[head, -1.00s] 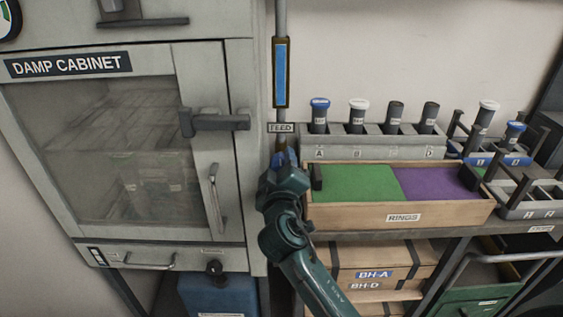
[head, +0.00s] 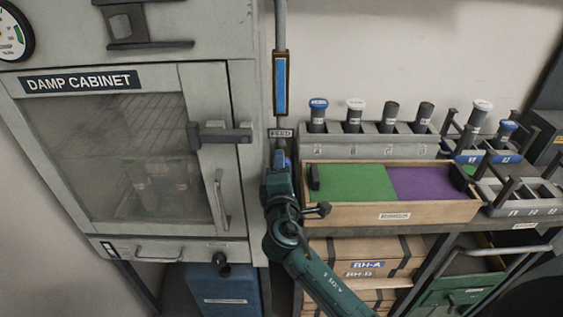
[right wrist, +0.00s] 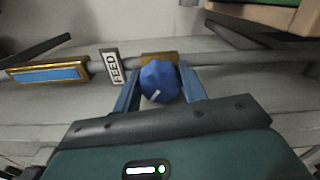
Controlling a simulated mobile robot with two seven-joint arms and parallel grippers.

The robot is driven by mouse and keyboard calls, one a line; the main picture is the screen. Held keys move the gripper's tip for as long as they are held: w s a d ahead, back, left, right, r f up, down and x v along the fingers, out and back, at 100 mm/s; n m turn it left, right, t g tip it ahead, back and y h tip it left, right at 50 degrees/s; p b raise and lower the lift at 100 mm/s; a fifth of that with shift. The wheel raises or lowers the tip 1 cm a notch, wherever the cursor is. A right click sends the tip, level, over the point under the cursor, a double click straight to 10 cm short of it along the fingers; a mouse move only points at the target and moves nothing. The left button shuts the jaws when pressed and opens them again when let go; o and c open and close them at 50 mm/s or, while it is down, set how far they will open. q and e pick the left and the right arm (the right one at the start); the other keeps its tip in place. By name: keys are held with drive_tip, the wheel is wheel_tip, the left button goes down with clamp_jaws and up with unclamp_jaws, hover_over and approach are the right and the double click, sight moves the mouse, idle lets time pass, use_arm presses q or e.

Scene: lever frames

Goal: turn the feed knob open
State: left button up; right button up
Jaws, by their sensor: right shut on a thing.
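The feed knob (right wrist: 160,82) is blue with a short white mark and sits on a brass fitting on the grey pipe in the right wrist view. My right gripper (right wrist: 158,90) is shut on it, with one blue finger on each side. In the head view my right gripper (head: 280,162) is at the pipe just below the FEED label (head: 280,133), and it mostly hides the knob. The FEED label also shows beside the knob in the right wrist view (right wrist: 111,66). A blue sight gauge (head: 280,84) is on the pipe above the label. My left gripper is not in view.
The damp cabinet (head: 238,110) stands close to the left of the pipe, its door handle sticking out. A wooden rings tray (head: 430,213) with green and purple sections is close on the right. A rack of capped tubes (head: 370,147) stands behind it.

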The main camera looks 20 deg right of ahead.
drive_tip(key=shift+r+n+p, duration=0.15)
drive_tip(key=shift+n+p, duration=0.15)
drive_tip(key=shift+n, duration=0.2)
drive_tip(key=o, duration=0.7)
